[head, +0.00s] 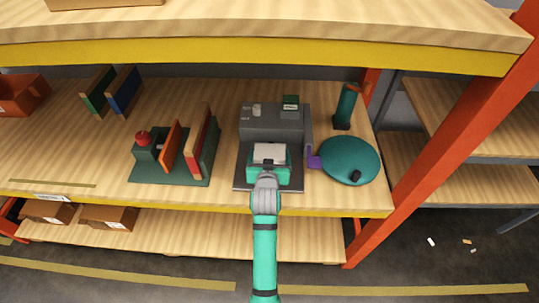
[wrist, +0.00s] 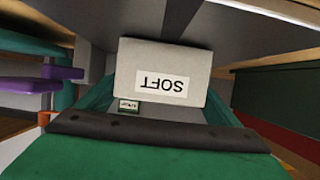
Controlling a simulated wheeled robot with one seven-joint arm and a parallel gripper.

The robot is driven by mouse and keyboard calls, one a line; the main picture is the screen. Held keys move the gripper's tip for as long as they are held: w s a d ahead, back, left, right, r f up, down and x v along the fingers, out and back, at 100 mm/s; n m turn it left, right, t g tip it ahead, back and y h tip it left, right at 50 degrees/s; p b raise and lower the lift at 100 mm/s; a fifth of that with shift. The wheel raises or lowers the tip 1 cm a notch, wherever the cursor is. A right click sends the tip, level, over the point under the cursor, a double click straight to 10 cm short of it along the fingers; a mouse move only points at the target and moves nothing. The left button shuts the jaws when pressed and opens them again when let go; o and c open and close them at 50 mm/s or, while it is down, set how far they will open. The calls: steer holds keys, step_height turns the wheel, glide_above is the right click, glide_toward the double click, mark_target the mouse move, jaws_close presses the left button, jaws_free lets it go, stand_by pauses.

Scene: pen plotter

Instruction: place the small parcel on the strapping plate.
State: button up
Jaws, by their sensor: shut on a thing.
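The small parcel (head: 270,152) is a pale grey box in front of a grey machine. In the wrist view the parcel (wrist: 190,58) fills the upper middle, with a white label reading SOFT upside down. My gripper (head: 269,160) is shut on the parcel, with teal fingers on either side of it. The dark flat plate (head: 241,180) at the machine's foot, which looks like the strapping plate, is partly hidden under my gripper. The parcel is over this plate; I cannot tell whether it touches it.
The grey machine (head: 258,124) stands right behind the parcel. A purple piece (head: 314,158) and a round teal disc (head: 350,152) are close on the right. A green stand with upright boards (head: 172,172) is on the left. The upper shelf (head: 250,53) hangs above.

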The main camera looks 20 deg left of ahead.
steer(key=shift+f, duration=0.1)
steer(key=o, duration=1.2)
steer(key=shift+c, duration=0.2)
